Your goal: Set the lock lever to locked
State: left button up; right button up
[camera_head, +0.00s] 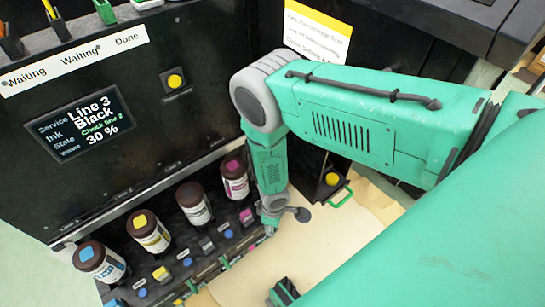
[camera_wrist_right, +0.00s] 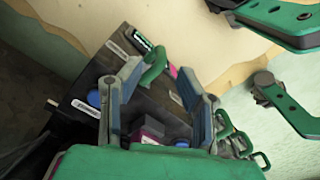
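My right gripper (camera_wrist_right: 163,72) is low at the right end of the ink bottle row. Its two fingers stand apart on either side of a green handle-like lever (camera_wrist_right: 154,64) near the tips. I cannot tell whether they touch it or which position the lever is in. In the head view, my right gripper (camera_head: 273,218) is small and partly covered by its own arm, and the lever between its fingers cannot be made out. The ink station (camera_head: 125,180) is black, and its screen (camera_head: 82,122) reads Line 3, Black, 30 %.
Ink bottles with cyan (camera_head: 101,262), yellow (camera_head: 149,231), black (camera_head: 194,203) and magenta (camera_head: 234,177) labels stand in a row behind coloured blocks and blue buttons. A yellow button (camera_head: 332,179) and green handle (camera_head: 341,197) sit right of my gripper.

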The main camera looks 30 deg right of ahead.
notch_tip(320, 180, down, 5)
jog(key=shift+f+b, duration=0.1)
jog(key=shift+b, duration=0.95)
grip_shut()
